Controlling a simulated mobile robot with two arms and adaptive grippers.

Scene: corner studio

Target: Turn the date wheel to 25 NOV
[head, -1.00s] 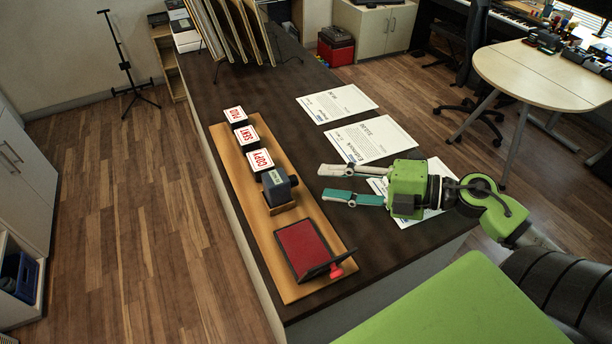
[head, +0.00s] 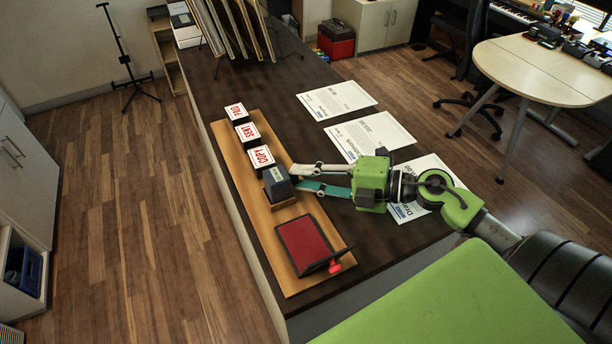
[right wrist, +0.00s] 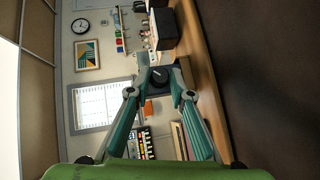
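The date stamp is a dark blue-grey block (head: 277,184) with a small pale label on top, standing in the wooden rack (head: 238,190). A round dark knob (right wrist: 159,76) shows on its side in the right wrist view. My right gripper (head: 296,178) is open, its two fingers pointing left at the stamp's right side, with the tips very close to it. In the right wrist view the knob appears between and just beyond the fingertips (right wrist: 156,88); contact cannot be told. The date on the label is too small to read. My left gripper is not in view.
COPY (head: 262,157), SENT (head: 248,133) and PAID (head: 236,112) stamps stand behind the date stamp. A red ink pad (head: 304,243) with an opened lid lies in front. Printed sheets (head: 370,135) lie on the dark counter (head: 275,100) to the right.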

